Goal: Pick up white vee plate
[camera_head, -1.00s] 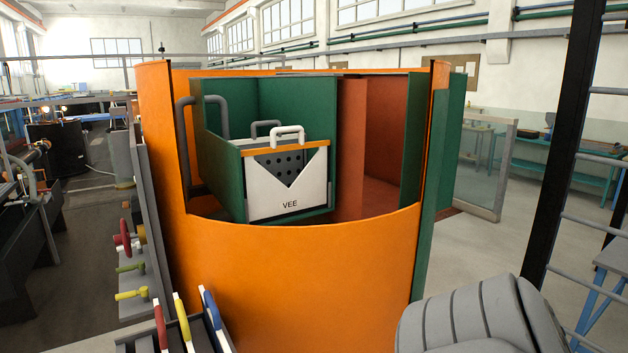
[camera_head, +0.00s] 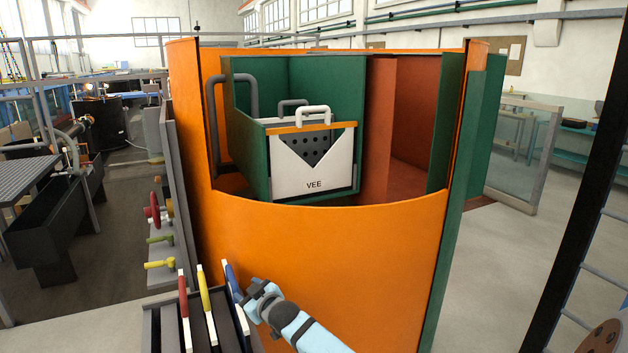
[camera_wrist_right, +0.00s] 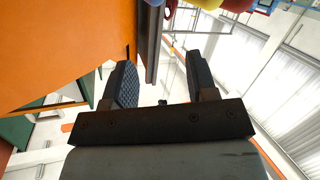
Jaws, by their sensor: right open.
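The white vee plate (camera_head: 314,170) is a white panel with a V-shaped cutout, the label VEE, an orange strip and a white handle on top. In the head view it stands upright at the front of a green box (camera_head: 245,150) inside the orange round housing (camera_head: 340,250). My right gripper (camera_head: 256,300) is low in the head view, beside the blue-handled plate in the rack and well below the vee plate. In the right wrist view its two dark fingers (camera_wrist_right: 160,85) are apart with nothing between them. My left gripper is not in view.
A dark rack (camera_head: 170,325) at the lower left holds plates with red, yellow and blue handles. Coloured valves (camera_head: 155,208) line a grey panel left of the housing. The housing's curved front wall stands between my right gripper and the vee plate. A grey handle (camera_head: 213,125) is on the left.

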